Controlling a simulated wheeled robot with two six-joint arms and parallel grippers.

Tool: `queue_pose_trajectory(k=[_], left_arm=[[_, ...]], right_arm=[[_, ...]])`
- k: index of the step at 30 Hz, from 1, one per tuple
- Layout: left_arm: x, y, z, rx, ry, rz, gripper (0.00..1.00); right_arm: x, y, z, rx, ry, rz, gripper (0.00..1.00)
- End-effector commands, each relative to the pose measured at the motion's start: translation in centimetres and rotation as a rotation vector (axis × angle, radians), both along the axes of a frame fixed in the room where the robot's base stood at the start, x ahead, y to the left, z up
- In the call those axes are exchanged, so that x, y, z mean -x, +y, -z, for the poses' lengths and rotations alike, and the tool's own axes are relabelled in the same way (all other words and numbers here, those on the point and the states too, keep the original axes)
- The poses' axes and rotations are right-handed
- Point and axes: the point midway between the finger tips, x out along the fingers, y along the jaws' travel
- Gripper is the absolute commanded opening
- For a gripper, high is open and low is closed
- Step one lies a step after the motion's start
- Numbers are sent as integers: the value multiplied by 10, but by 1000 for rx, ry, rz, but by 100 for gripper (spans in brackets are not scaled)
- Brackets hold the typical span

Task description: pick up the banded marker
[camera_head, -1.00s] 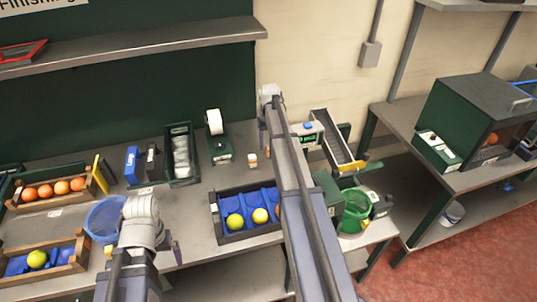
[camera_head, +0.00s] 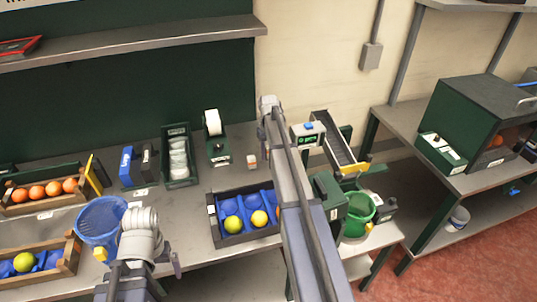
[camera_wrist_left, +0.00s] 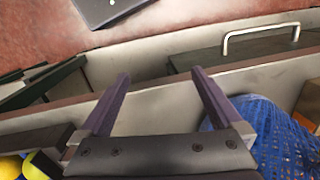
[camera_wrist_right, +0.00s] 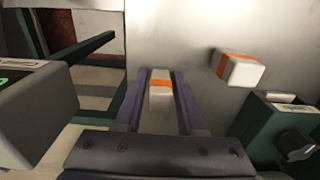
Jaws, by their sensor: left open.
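A white banded marker (camera_wrist_right: 160,88) with an orange band is between the two fingers of my right gripper (camera_wrist_right: 160,78) in the right wrist view. The fingers sit close against both its sides. A second white piece with an orange band (camera_wrist_right: 238,69) lies apart from the gripper, to the right; a small white-and-orange piece (camera_head: 252,161) shows on the table in the head view. My right fingers are hidden behind my arm there. My left gripper (camera_wrist_left: 160,82) is open and empty, near a blue mesh basket (camera_wrist_left: 268,135).
The blue basket (camera_head: 78,222) stands at the left table's front. A black tray (camera_head: 215,235) with blue lining holds yellow balls. A green-sided device (camera_head: 218,152) stands at the back. A green bucket (camera_head: 350,225) is right of my right arm.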

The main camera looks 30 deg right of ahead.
Motion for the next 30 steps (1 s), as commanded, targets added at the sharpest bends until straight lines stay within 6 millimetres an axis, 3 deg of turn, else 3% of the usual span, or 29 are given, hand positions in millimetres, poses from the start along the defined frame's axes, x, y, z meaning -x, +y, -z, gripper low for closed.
queue_pose_trajectory(k=[1,10,30], left_arm=[[0,0,0,0,0,0,100],[0,0,0,0,0,0,100],[0,0,-8,0,0,0,100]], right_arm=[[0,0,0,0,0,0,32],[0,0,0,0,0,0,0],[0,0,-8,0,0,0,0]])
